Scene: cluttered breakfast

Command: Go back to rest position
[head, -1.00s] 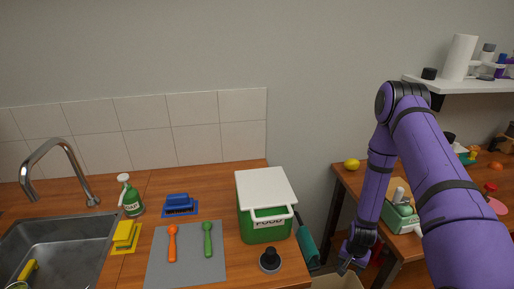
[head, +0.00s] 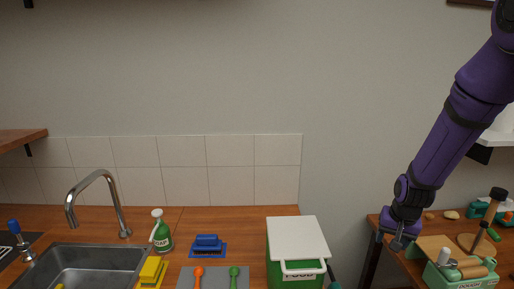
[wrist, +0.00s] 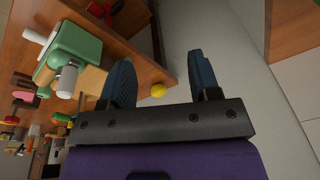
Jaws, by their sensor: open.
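My gripper (head: 400,243) hangs at the end of my purple arm on the right of the head view, in front of the wall and by the left end of the right-hand table (head: 374,220). In the wrist view my gripper (wrist: 160,65) shows two dark fingers spread apart with nothing between them. A yellow lemon (wrist: 158,90) lies beyond the fingers at the table's edge, apart from them.
A green caddy (head: 462,272) with several items stands on the right table, below a wall shelf. On the left counter are a sink (head: 90,265), a soap bottle (head: 161,232), a blue brush (head: 207,243) and a green food bin (head: 292,270) with white lid. A gap separates counter and table.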

